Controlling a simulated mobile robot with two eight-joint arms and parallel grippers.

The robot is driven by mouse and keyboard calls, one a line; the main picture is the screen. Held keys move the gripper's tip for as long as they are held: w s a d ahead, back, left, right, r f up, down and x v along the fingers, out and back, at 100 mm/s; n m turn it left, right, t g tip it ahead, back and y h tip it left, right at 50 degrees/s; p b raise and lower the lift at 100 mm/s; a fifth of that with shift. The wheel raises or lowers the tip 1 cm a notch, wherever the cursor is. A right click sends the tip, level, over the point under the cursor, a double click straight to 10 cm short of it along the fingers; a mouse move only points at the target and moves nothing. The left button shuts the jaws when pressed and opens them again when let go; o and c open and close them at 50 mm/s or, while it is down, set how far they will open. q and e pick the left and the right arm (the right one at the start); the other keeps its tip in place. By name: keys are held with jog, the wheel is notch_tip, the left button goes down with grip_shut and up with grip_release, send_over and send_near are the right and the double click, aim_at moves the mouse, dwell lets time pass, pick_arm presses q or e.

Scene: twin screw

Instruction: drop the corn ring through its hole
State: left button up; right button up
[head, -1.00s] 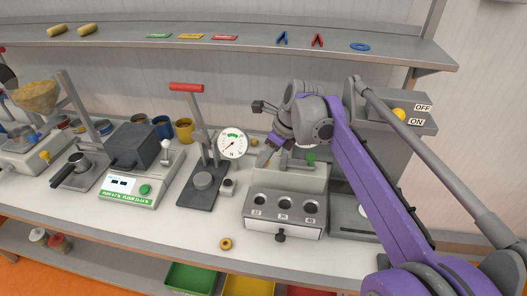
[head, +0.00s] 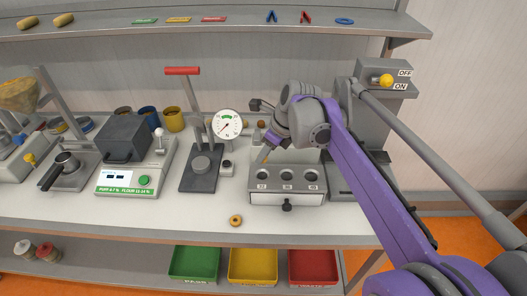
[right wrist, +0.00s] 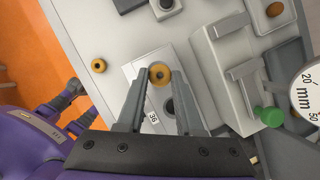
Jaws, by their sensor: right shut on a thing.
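My right gripper (head: 266,152) is over the back left part of the grey gauge block (head: 260,198). In the right wrist view my right gripper (right wrist: 160,80) is shut on a tan-orange ring (right wrist: 160,70), held between its fingertips. The ring overlaps the block's pale labelled face there; its exact height is unclear. The block has three dark round holes (head: 287,175) with number labels; one label in the wrist view reads 36. A second ring (head: 236,220) lies on the table in front of the block, also in the wrist view (right wrist: 98,65). My left gripper is not in view.
A press with a red handle (head: 182,71) and a round dial (head: 228,124) stand left of the block. A scale (head: 125,181) is further left. A switch box with a yellow knob (head: 385,79) stands behind right. Green, yellow and red bins sit below.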

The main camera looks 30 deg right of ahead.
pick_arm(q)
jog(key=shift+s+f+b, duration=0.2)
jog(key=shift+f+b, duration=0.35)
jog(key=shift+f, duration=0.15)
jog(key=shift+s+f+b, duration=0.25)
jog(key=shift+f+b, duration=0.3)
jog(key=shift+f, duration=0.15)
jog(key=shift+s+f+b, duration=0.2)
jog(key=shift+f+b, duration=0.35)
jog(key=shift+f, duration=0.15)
pick_arm(e)
jog(key=shift+f, duration=2.85)
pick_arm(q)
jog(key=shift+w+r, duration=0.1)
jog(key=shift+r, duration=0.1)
pick_arm(e)
jog(key=o, duration=1.4)
jog(key=shift+r, duration=0.1)
jog(key=shift+r+p, duration=2.3)
jog(key=shift+r, duration=1.2)
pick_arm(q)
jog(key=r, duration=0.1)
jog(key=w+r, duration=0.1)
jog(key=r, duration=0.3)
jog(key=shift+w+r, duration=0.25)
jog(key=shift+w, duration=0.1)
pick_arm(e)
jog(key=shift+f, duration=0.1)
